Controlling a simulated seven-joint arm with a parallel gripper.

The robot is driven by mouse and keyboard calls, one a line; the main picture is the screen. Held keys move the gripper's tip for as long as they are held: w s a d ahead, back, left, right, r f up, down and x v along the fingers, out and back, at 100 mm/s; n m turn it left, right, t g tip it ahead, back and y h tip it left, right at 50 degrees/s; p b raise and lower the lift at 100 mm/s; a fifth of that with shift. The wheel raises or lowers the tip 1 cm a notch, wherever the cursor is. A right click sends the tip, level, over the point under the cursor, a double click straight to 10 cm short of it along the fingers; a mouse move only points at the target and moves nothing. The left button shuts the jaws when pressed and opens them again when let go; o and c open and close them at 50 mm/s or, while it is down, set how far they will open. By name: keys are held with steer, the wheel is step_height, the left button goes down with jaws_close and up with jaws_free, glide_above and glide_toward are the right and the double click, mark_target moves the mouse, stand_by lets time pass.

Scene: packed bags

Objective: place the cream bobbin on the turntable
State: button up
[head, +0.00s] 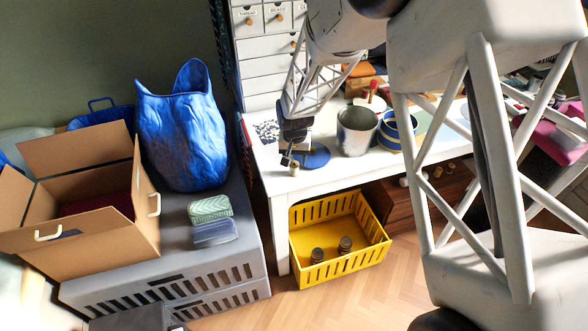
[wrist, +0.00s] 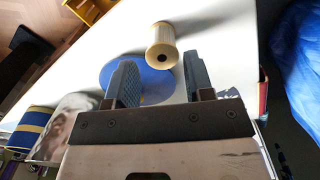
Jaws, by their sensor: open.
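The cream bobbin (wrist: 162,42) stands on the white table in the wrist view, just beyond my fingertips and apart from them. In the head view the bobbin (head: 294,169) is near the table's front left corner. The turntable looks to be the flat blue disc (wrist: 147,82), partly hidden by my left finger; it also shows in the head view (head: 316,157). The bobbin is beside the disc, close to its rim. My gripper (wrist: 160,80) is open and empty, with its fingers above the disc and table; in the head view it (head: 289,156) is just above the bobbin.
A metal pot (head: 356,130) and a blue-and-yellow container (head: 397,130) stand right of the disc. A yellow crate (head: 340,240) with two jars is below the table. A blue bag (head: 180,130) and an open cardboard box (head: 85,200) stand on a grey crate at left.

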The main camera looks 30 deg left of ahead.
mark_target(294, 165)
steer(key=shift+f, duration=0.15)
steer(key=shift+a+f, duration=0.15)
steer(key=shift+f, duration=2.35)
steer(key=c, duration=0.7)
steer(key=shift+r, duration=0.1)
steer(key=shift+c, duration=0.2)
steer(key=shift+r, duration=0.6)
steer(key=shift+s+d+r, duration=0.1)
steer(key=shift+r, duration=0.5)
steer(key=shift+s+d+r, duration=0.1)
steer(key=shift+r, duration=0.5)
steer(key=s+d+r, duration=0.1)
steer(key=s+d, duration=0.9)
steer(key=s, duration=0.1)
steer(key=shift+s+r, duration=0.15)
steer(key=shift+s, duration=0.2)
